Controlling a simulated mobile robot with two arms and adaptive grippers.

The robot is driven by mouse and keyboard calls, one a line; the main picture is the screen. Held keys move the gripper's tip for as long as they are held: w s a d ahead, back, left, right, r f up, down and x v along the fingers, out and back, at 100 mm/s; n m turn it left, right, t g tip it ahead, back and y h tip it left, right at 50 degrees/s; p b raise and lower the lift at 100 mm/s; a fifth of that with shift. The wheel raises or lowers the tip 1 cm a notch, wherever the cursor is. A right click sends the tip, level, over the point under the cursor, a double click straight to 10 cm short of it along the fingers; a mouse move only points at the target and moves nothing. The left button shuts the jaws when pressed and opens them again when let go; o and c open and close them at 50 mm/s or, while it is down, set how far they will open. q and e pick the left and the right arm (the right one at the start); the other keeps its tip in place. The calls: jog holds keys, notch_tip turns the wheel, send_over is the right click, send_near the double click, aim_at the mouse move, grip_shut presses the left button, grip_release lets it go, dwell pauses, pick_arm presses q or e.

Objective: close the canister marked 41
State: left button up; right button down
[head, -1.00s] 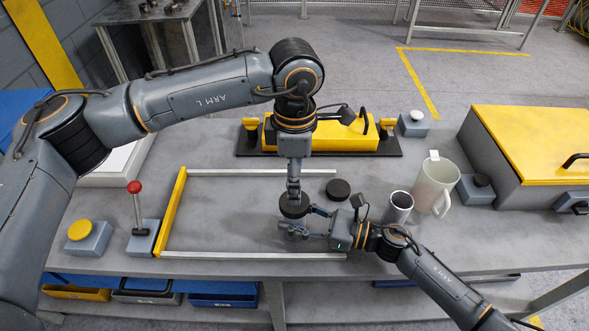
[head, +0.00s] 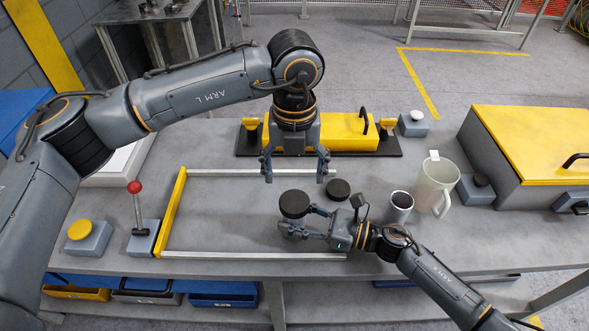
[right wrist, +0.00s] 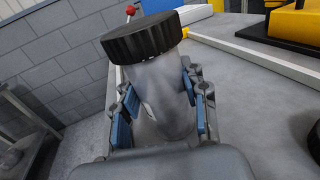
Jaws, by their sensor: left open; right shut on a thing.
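A clear grey canister (right wrist: 165,95) stands upright on the table, with a ribbed black lid (right wrist: 142,38) on its mouth. In the head view the lid (head: 293,204) hides most of the canister. I cannot read a number on it, nor tell how tightly the lid sits. My right gripper (head: 305,228) is shut around the canister's body below the lid, and its blue pads show at both sides in the right wrist view. My left gripper (head: 296,174) is open and empty, pointing down above and behind the lid, apart from it.
A second black round piece (head: 338,190) lies right of the canister. A grey cup with a dark inside (head: 399,209) and a pale mug (head: 434,188) stand farther right. A yellow case (head: 345,132) is behind. Left lie a red-knobbed lever (head: 135,188) and a yellow button (head: 79,230).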

aim_at(294, 201)
dwell(0.3)
pick_arm(q)
jog(key=shift+f, duration=4)
